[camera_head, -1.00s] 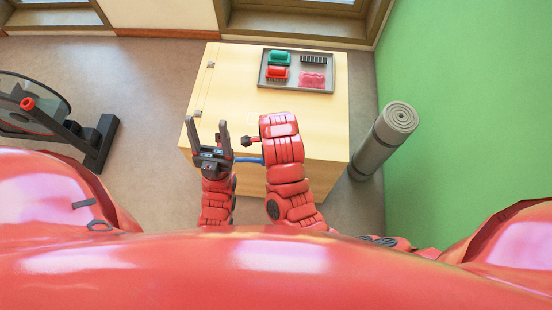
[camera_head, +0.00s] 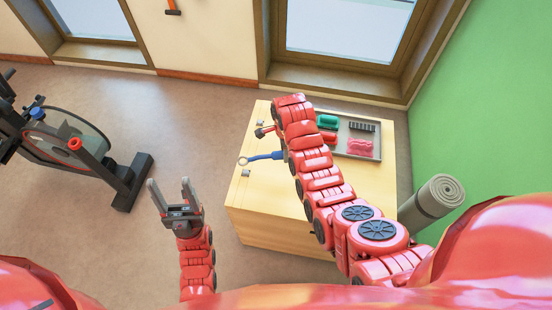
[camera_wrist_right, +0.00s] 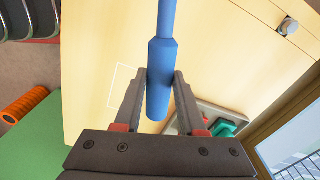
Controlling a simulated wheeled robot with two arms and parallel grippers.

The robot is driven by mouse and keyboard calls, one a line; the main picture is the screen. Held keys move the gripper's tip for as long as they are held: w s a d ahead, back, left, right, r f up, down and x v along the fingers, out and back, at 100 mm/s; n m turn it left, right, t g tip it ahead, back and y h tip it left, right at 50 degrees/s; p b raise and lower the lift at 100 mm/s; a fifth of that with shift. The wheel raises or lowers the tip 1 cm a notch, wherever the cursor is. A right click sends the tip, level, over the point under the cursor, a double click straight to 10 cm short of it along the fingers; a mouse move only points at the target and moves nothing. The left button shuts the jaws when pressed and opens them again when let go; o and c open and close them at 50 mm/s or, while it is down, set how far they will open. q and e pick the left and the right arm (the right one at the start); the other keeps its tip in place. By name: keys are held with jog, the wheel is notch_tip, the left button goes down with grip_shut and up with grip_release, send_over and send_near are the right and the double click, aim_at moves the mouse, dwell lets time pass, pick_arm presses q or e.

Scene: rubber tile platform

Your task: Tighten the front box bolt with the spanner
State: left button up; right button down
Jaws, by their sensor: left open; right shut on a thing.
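The blue spanner (camera_head: 265,156) lies level above the left part of the wooden box (camera_head: 262,195), its ring end pointing left. My right gripper (camera_wrist_right: 158,88) is shut on its handle (camera_wrist_right: 162,60); the arm hides these fingers in the head view. Two small metal fittings sit along the box's left edge, a nearer one (camera_head: 246,173) and a farther one (camera_head: 260,122). The spanner's ring lies between them in the picture, closer to the nearer one. One metal fitting (camera_wrist_right: 288,26) shows in the right wrist view. My left gripper (camera_head: 169,184) is open and empty, left of the box.
A grey tray (camera_head: 373,155) with green, red, pink and black items is at the box's right rear. A rolled grey mat (camera_head: 436,198) stands right of the box by the green wall. An exercise bike (camera_head: 75,150) stands left. Floor between bike and box is clear.

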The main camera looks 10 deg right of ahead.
jog(key=shift+s, duration=0.1)
jog(key=shift+f+b, duration=0.15)
jog(key=shift+b, duration=0.15)
jog(key=shift+f+b, duration=1.75)
jog(key=shift+f, duration=1)
jog(key=shift+f+b, duration=0.9)
jog(key=shift+f, duration=0.05)
jog(key=shift+s+a+m, duration=0.15)
jog(key=shift+s+m, duration=1.05)
jog(key=shift+s, duration=0.25)
jog(key=shift+s, duration=0.1)
